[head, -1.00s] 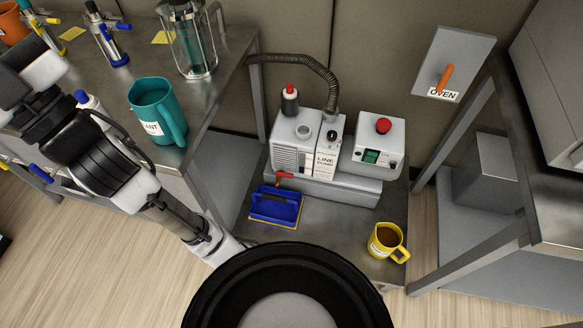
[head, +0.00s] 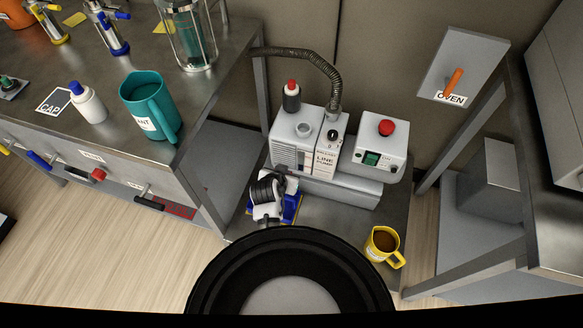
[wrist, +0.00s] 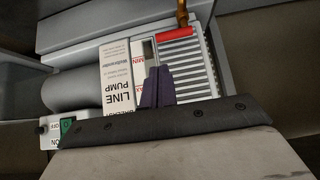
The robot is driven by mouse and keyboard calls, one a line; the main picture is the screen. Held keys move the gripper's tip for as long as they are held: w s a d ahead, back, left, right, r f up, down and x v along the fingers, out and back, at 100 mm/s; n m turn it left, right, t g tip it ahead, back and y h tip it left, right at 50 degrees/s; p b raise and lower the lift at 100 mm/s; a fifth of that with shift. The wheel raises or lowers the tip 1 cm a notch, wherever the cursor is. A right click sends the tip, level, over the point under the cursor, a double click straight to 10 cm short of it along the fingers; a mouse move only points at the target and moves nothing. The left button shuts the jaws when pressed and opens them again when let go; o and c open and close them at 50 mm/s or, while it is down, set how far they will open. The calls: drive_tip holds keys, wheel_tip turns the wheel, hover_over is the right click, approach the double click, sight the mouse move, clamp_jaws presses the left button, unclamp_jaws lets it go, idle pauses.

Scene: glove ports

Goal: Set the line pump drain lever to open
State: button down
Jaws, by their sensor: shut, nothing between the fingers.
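The line pump (head: 300,143) is a light grey unit on the low metal table, with a "LINE PUMP" label. It also shows in the wrist view (wrist: 118,75). Its drain lever (wrist: 172,34) is a red handle beside a brass fitting (wrist: 182,10) at the pump's end. The handle lies crosswise to the brass stem. In the head view my arm hides the lever. My gripper (wrist: 157,75) is shut and empty over the pump's face, with its fingertips short of the red handle in the picture. I cannot tell the depth gap.
A blue tray (head: 292,208) lies partly under my arm. A yellow mug (head: 383,244) stands at the table's front right. A switch box (head: 374,145) with a red button adjoins the pump. A bench (head: 200,90) with a teal jug (head: 150,105) stands at left.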

drive_tip(key=x, duration=1)
